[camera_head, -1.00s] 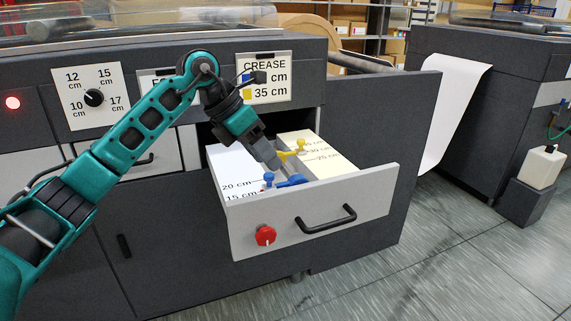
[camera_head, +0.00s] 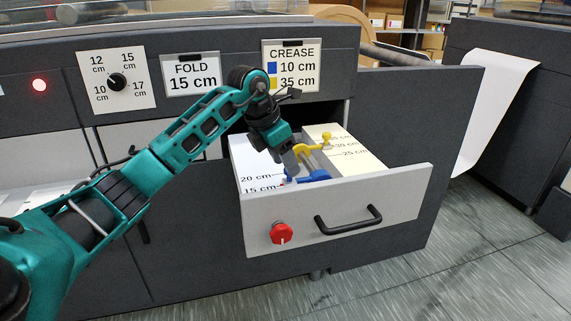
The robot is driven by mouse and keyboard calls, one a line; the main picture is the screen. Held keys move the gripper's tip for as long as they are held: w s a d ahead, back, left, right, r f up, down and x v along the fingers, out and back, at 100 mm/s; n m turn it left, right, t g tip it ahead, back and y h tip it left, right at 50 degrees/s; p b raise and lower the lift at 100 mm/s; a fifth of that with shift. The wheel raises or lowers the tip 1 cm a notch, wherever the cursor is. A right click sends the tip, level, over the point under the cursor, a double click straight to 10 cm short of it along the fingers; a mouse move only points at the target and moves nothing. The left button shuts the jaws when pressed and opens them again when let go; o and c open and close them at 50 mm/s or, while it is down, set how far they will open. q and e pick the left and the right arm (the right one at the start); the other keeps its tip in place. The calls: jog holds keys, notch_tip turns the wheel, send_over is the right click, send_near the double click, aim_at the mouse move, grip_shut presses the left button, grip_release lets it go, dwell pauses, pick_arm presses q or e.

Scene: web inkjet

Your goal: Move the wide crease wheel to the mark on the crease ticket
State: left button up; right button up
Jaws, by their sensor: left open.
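An open drawer (camera_head: 400,194) holds a white scale on the left, marked 15 and 20 cm, and a cream scale on the right, marked 25 cm and up. A yellow crease wheel piece (camera_head: 312,149) sits between the scales, its knob toward the cream one. A blue crease wheel piece (camera_head: 314,176) sits nearer the drawer front. The crease ticket (camera_head: 291,66) shows blue 10 cm and yellow 35 cm. My left gripper (camera_head: 294,170) is open and points down into the drawer, over the blue piece and left of the yellow one. It partly hides the blue piece; contact is unclear.
The drawer front has a black handle (camera_head: 348,219) and a red knob (camera_head: 281,233). A fold ticket (camera_head: 192,75) reads 15 cm, beside a dial (camera_head: 117,81). A dark panel stands right of the drawer. Floor is clear in front.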

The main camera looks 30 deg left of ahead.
pick_arm(q)
jog(key=shift+w+f, duration=0.2)
jog(key=shift+f, duration=0.35)
grip_shut()
dwell(0.4)
